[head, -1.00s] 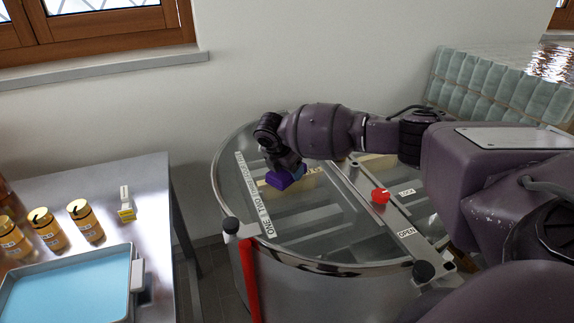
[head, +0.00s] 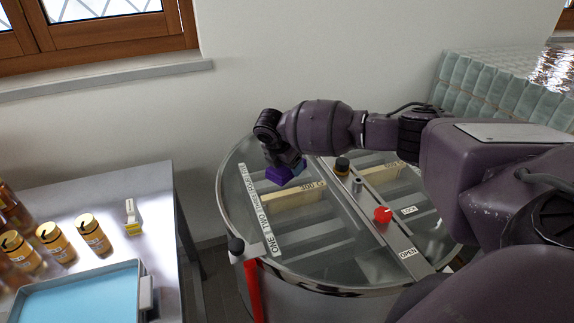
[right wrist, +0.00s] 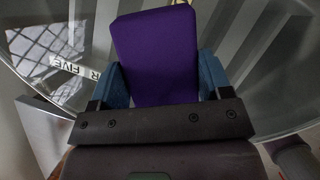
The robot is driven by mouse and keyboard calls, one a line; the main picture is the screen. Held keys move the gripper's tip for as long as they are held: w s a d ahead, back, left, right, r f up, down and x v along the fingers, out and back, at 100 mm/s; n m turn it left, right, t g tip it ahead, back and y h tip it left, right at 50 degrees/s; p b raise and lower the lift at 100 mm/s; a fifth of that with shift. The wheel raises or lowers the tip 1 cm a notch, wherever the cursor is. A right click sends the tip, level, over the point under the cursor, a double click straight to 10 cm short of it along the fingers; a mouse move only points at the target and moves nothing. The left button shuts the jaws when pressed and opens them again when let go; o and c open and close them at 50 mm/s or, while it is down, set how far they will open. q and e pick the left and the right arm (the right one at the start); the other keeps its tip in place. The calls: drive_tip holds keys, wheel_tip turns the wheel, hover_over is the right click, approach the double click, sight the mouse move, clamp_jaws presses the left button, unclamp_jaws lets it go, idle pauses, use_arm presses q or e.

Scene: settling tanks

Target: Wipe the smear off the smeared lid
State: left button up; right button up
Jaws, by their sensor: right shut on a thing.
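The clear round lid (head: 345,254) covers a metal tank, with a printed number strip (head: 259,212) along its left side. My right gripper (head: 287,172) is over the lid's back left part. It is shut on a purple pad (head: 275,176). In the right wrist view the purple pad (right wrist: 156,60) sits between the blue fingers (right wrist: 160,82), with the lid behind it. I cannot tell whether the pad touches the lid. I cannot make out a smear; the pad and arm hide part of the lid. My left gripper is not in view.
A red strip (head: 253,290) hangs at the tank's front left. The left table holds jars (head: 92,234), a yellow-and-white item (head: 132,217) and a blue-filled tray (head: 75,302).

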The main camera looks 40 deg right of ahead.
drive_tip(key=shift+r, duration=1.5)
